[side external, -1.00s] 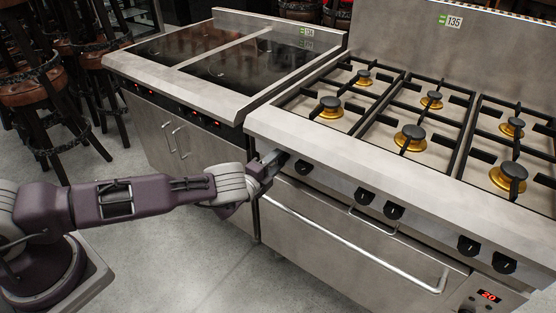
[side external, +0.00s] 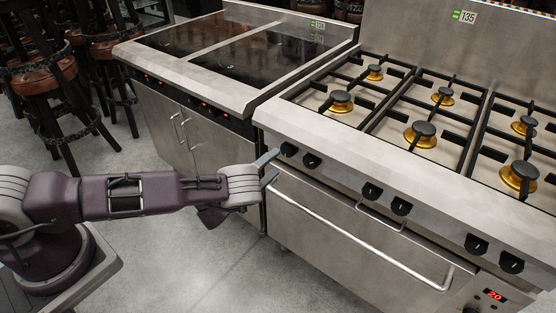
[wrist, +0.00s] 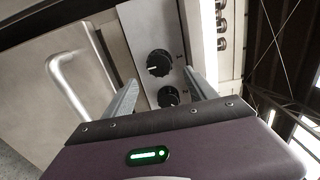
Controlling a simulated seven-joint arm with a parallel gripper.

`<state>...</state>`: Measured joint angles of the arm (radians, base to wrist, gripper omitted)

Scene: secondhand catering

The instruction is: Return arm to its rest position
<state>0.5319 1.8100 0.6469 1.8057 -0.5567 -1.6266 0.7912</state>
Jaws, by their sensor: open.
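My gripper (side external: 270,168) is in front of the left end of the gas range (side external: 300,215), with its two fingers apart and nothing between them. The fingertips are close to the range's leftmost control knobs. In the wrist view my gripper (wrist: 160,95) shows its two grey fingers spread, with a black knob (wrist: 158,63) and a second knob (wrist: 168,96) seen beyond the gap. The fingers appear apart from the knobs. My arm reaches out nearly level from the left of the side view.
A long oven door handle (side external: 360,238) runs below the knobs. A glass-topped cooker (side external: 200,92) stands left of the range. Bar stools (side external: 40,85) stand at the far left. The grey floor (side external: 195,265) in front is open.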

